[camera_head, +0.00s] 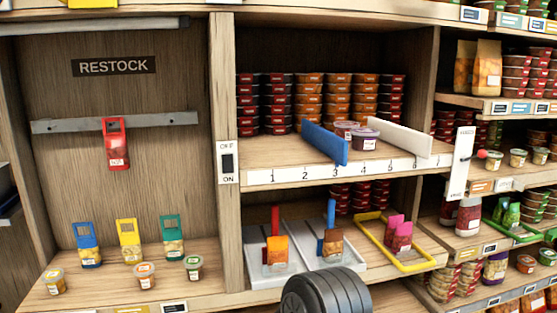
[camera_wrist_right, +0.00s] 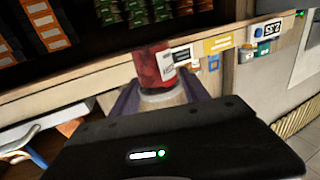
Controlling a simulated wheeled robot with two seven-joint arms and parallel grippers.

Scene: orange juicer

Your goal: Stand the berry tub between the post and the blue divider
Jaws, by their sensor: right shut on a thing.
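In the head view, two purple-lidded tubs, a front one (camera_head: 365,139) and one behind it (camera_head: 345,128), stand between the blue divider (camera_head: 324,143) and the white divider (camera_head: 400,138). I cannot tell for sure which tub is the berry tub. The wooden post (camera_head: 222,95) is at the shelf's left end. The board between post and blue divider is bare in front, with stacked tubs at the back. In the right wrist view my right gripper (camera_wrist_right: 162,92) is shut on a red container (camera_wrist_right: 150,66) with a white label. My left gripper is not in view.
Stacked red tubs (camera_head: 262,104) and orange tubs (camera_head: 323,98) fill the shelf's back. A numbered strip (camera_head: 335,171) runs along its front edge. A switch plate (camera_head: 227,163) is on the post. Trays (camera_head: 272,265) with upright packets stand on the shelf below.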

